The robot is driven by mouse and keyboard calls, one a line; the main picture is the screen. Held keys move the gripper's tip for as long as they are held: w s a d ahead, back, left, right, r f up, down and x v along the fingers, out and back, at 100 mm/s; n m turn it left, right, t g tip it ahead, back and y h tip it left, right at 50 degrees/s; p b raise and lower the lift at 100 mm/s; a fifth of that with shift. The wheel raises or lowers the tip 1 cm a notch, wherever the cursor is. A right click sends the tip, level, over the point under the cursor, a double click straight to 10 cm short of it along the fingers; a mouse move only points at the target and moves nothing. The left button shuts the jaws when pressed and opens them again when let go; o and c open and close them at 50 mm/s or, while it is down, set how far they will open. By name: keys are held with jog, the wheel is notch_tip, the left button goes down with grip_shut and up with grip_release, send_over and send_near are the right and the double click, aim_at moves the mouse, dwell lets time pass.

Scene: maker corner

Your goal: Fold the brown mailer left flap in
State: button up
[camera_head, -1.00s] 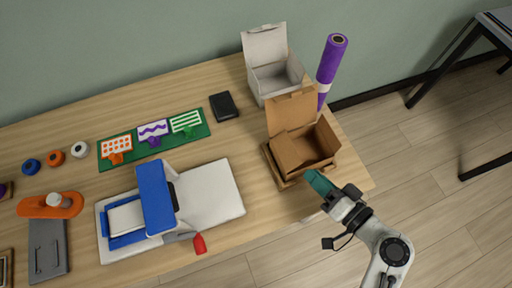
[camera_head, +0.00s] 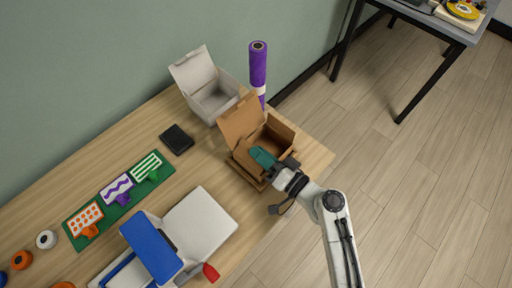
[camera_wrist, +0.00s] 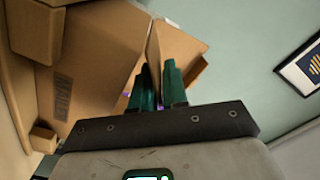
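The brown mailer (camera_head: 283,131) stands open near the right end of the table in the head view. Its lid (camera_head: 240,117) is raised at the back left. My gripper (camera_head: 263,157) has its teal fingers over the front of the mailer's opening. In the wrist view the two fingers (camera_wrist: 158,85) are a little apart. A cardboard edge (camera_wrist: 153,50) shows beyond and between them; I cannot tell whether they touch it. A broad brown panel (camera_wrist: 95,65) with a printed mark fills the left. The left flap is hard to make out in the head view.
A white open box (camera_head: 213,101) and a purple roll (camera_head: 258,65) stand behind the mailer. A black notebook (camera_head: 176,139), a green board with cards (camera_head: 120,200) and a blue-and-white device (camera_head: 150,248) lie to the left. The table (camera_head: 312,158) is bare right of the mailer.

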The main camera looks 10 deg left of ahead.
jog(key=shift+x, duration=0.9)
grip_shut()
jog(key=shift+f, duration=0.1)
jog(key=shift+w+d+f+m+b, duration=0.1)
jog(key=shift+m+b, duration=0.1)
jog(key=shift+m, duration=0.15)
jog(key=shift+d+f+m+b, duration=0.1)
jog(key=shift+m+b, duration=0.05)
jog(key=shift+m, duration=0.2)
